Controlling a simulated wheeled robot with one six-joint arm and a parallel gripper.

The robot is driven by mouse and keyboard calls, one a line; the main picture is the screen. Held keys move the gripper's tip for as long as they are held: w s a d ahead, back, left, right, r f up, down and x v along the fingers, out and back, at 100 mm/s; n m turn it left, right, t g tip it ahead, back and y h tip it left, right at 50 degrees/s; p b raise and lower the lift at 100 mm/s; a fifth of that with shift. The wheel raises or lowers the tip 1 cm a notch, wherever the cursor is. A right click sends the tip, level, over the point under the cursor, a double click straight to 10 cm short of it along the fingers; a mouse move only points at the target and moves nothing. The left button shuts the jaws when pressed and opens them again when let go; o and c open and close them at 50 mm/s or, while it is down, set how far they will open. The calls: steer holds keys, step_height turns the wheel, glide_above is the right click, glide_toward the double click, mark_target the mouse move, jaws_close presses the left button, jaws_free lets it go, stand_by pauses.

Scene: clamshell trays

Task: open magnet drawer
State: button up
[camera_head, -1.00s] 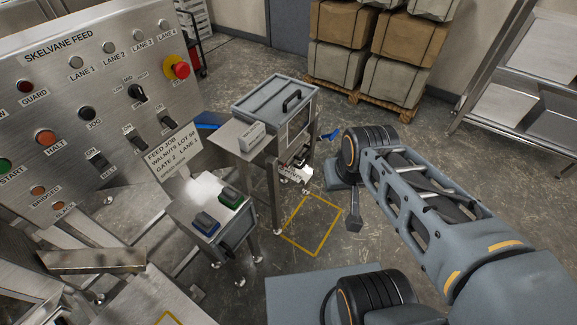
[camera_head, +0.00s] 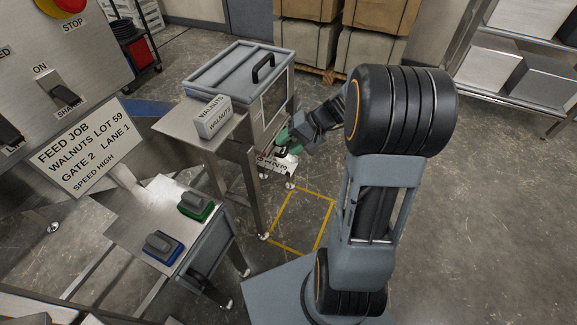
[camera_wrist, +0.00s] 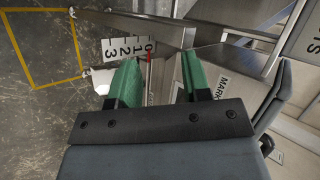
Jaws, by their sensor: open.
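No label reading magnet drawer is legible. A box-like unit under a small steel table, with a dark handle (camera_head: 204,283) on its front, stands at lower left in the head view; I cannot tell if it is the magnet drawer. My gripper (camera_head: 290,140) reaches beside the grey hopper (camera_head: 272,113), partly hidden by my arm. In the wrist view its green fingers (camera_wrist: 160,65) are apart and hold nothing. A numbered scale plate (camera_wrist: 128,48) with a red pointer lies just beyond the left finger. A plate lettered MARK (camera_wrist: 218,87) shows beside the right finger, partly hidden.
The hopper has a lid with a black handle (camera_head: 262,66). A white walnuts box (camera_head: 214,116) sits on a side shelf. Green (camera_head: 196,206) and blue (camera_head: 163,248) blocks sit on the small table. A yellow floor outline (camera_head: 300,222) encloses bare floor.

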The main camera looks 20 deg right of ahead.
steer(key=w+d+f+m+t+y+b, duration=0.1)
steer(key=w+d+f+m+t+b, duration=0.3)
steer(key=d+f, duration=0.5)
steer(key=w+d+f+m+t+y+b, duration=0.1)
steer(key=w+d+f+t+b, duration=0.4)
steer(key=f, duration=0.6)
steer(key=b+x, duration=0.1)
steer(key=x, duration=0.2)
steer(key=b+x, duration=0.2)
steer(key=x, duration=0.2)
steer(key=f+b+x, duration=0.1)
steer(key=x, duration=0.3)
steer(key=shift+c, duration=0.2)
jaws_close()
